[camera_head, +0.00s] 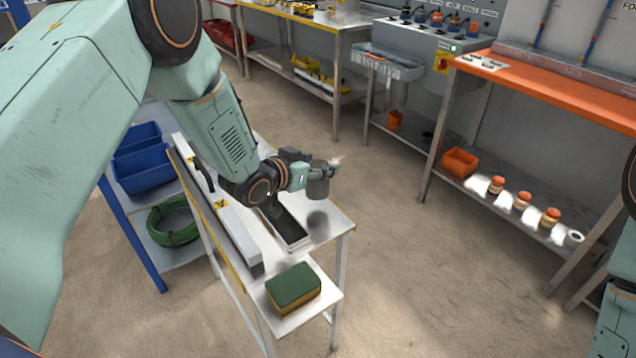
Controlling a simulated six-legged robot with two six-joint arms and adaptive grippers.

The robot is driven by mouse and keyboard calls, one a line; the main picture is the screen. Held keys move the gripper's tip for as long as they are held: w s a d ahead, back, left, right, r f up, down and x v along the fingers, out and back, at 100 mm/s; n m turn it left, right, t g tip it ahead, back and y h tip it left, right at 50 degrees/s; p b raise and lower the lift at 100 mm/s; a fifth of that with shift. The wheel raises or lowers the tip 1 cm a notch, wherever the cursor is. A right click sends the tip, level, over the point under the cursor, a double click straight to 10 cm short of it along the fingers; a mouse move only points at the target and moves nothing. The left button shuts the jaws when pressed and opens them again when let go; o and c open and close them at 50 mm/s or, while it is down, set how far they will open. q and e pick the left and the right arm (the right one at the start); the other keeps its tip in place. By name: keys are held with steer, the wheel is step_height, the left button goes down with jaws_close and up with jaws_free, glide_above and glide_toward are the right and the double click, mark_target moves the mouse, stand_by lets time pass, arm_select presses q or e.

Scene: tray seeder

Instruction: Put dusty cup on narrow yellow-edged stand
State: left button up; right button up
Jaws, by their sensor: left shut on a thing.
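My left gripper (326,170) is shut on a dark grey cup (318,187) and holds it upright. The gripper's fingers hide part of the cup. The cup is over the right part of the narrow yellow-edged stand (338,225). A round dark shadow lies on the stand's light top below the cup, with a gap between them. My right gripper is out of view; only parts of my right arm show at the right edge.
Blue bins (143,172) stand at the left. An orange-topped bench (560,88) is at the right; open floor lies between.

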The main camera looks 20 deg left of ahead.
mark_target(309, 181)
arm_select(q)
steer(key=shift+a+f, duration=0.15)
steer(key=shift+f, duration=0.6)
step_height(309, 181, down, 2)
steer(key=shift+s+b, duration=0.1)
steer(key=shift+b, duration=0.35)
steer(key=shift+f, duration=0.2)
steer(key=shift+w+f, duration=0.1)
steer(key=shift+w, duration=0.15)
steer(key=o, duration=1.2)
steer(key=shift+s, duration=0.2)
steer(key=shift+o, duration=0.3)
steer(key=shift+w, duration=0.1)
